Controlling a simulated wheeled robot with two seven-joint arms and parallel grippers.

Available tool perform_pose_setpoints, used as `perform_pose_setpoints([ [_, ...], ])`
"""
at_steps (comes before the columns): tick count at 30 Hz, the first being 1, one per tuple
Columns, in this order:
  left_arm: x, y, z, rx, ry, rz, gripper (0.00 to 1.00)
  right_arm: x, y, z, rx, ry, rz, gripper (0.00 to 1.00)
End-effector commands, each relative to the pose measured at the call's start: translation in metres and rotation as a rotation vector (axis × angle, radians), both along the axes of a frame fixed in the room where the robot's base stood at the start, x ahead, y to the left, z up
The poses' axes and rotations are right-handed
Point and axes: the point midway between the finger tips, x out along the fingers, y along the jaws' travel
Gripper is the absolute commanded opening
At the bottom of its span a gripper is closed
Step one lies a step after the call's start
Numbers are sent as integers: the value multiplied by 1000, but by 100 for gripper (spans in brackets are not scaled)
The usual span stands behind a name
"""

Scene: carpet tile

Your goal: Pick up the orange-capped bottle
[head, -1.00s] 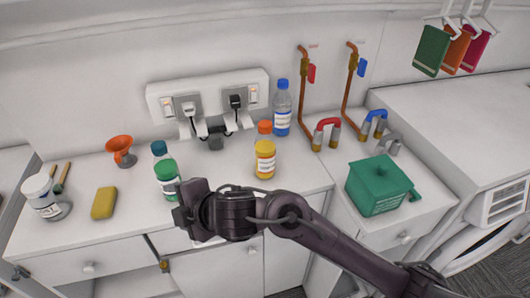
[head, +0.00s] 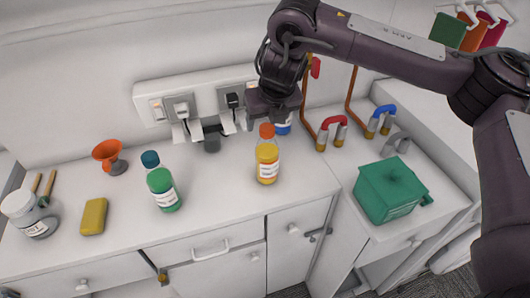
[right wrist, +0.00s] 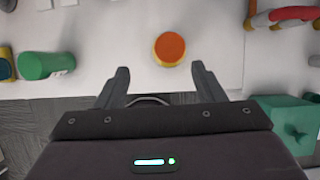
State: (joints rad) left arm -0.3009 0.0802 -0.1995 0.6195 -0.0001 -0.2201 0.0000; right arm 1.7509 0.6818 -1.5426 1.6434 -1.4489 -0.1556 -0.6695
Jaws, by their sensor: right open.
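The orange-capped bottle (head: 267,160) stands upright on the white counter, with yellow contents and a white label. In the right wrist view its orange cap (right wrist: 170,49) shows from above, just beyond and between my fingertips. My right gripper (head: 274,112) is above and behind the bottle in the head view, pointing down. In the right wrist view the right gripper (right wrist: 160,70) has its two fingers spread apart with nothing between them. My left gripper is not in view.
A green box (head: 388,190), copper pipes (head: 307,95) and wall sockets (head: 182,106) are nearby. A yellow sponge (head: 93,216) lies left.

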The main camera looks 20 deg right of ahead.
Motion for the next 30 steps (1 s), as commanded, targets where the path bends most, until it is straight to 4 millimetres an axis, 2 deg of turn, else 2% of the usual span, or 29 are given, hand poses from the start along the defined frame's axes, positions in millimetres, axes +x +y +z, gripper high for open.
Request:
perform_pose_setpoints([
  [3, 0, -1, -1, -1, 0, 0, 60, 3, -8, -4, -13, 7, -7, 62],
  [15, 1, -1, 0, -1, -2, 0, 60, 17, -10, -34, -11, 8, -8, 62],
  [18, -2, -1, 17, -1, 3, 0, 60, 24, -14, -43, -14, 9, -9, 62],
  [24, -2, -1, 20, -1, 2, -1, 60, 32, -13, -65, -13, 5, -8, 62],
  [30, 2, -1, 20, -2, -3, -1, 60, 33, -13, -67, -12, 3, -7, 62],
])
